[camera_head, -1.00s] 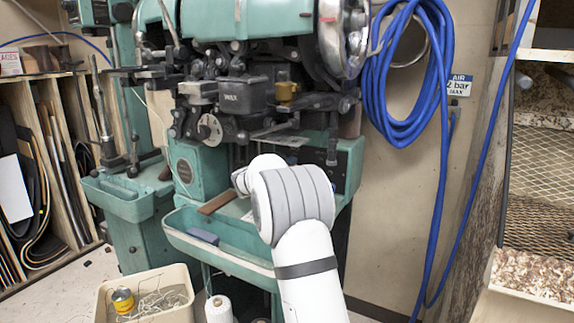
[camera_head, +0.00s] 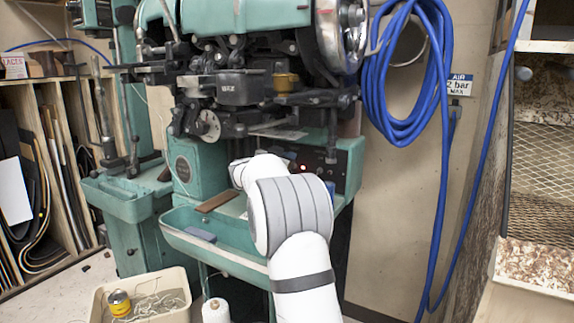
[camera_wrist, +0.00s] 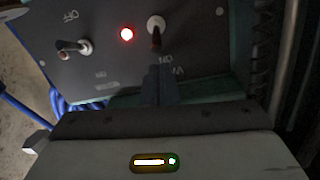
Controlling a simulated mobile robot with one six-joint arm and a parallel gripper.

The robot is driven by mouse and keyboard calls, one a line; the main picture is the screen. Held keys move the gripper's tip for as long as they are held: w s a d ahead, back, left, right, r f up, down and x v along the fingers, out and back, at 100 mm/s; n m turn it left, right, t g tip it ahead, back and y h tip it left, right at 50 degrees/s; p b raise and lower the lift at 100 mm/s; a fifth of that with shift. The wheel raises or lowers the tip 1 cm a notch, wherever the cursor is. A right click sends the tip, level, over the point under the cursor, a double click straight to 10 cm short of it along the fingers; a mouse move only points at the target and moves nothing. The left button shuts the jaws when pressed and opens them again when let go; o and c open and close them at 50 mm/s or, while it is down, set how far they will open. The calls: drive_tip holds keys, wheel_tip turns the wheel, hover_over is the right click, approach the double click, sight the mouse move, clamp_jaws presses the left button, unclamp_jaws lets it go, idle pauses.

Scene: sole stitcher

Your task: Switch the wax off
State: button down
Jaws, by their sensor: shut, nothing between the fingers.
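A dark switch panel (camera_wrist: 105,60) fills the upper wrist view, its white lettering upside down. It carries a left toggle switch (camera_wrist: 75,47), a lit red lamp (camera_wrist: 126,34) and a right toggle switch (camera_wrist: 156,28). "ON" and part of a word starting with "W" show near the right toggle. My gripper (camera_wrist: 160,72) is shut and empty, its dark fingertips just below the right toggle's lever in the picture; I cannot tell if they touch. In the head view the panel (camera_head: 340,170) is on the teal machine, and my arm hides the gripper.
The teal stitcher (camera_head: 200,170) has a black pot marked WAX (camera_head: 240,90) above the panel. A teal tray (camera_head: 225,250) juts out below. Blue hose coils (camera_head: 410,70) hang at right. A bin (camera_head: 150,295) stands at lower left.

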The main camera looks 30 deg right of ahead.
drive_tip(key=shift+d+r, duration=0.2)
drive_tip(key=shift+r, duration=0.75)
drive_tip(key=f+v, duration=0.1)
drive_tip(key=v, duration=0.9)
drive_tip(key=shift+f, duration=0.3)
drive_tip(key=shift+w+a+f+m+g+p, duration=0.2)
drive_tip(key=shift+m+g+p, duration=0.25)
drive_tip(key=shift+m, duration=0.5)
drive_tip(key=shift+w+a+f+m+g+p, duration=0.1)
drive_tip(key=shift+a+f+m+g+p, duration=0.15)
drive_tip(key=shift+m+p, duration=0.45)
drive_tip(key=shift+w+a+f+m+g+p, duration=0.1)
drive_tip(key=shift+w+f+m+g+p, duration=0.2)
drive_tip(key=shift+m, duration=0.85)
drive_tip(key=shift+s+r+h, duration=0.1)
drive_tip(key=shift+r+h, duration=0.05)
drive_tip(key=shift+h, duration=0.15)
drive_tip(key=shift+d, duration=0.1)
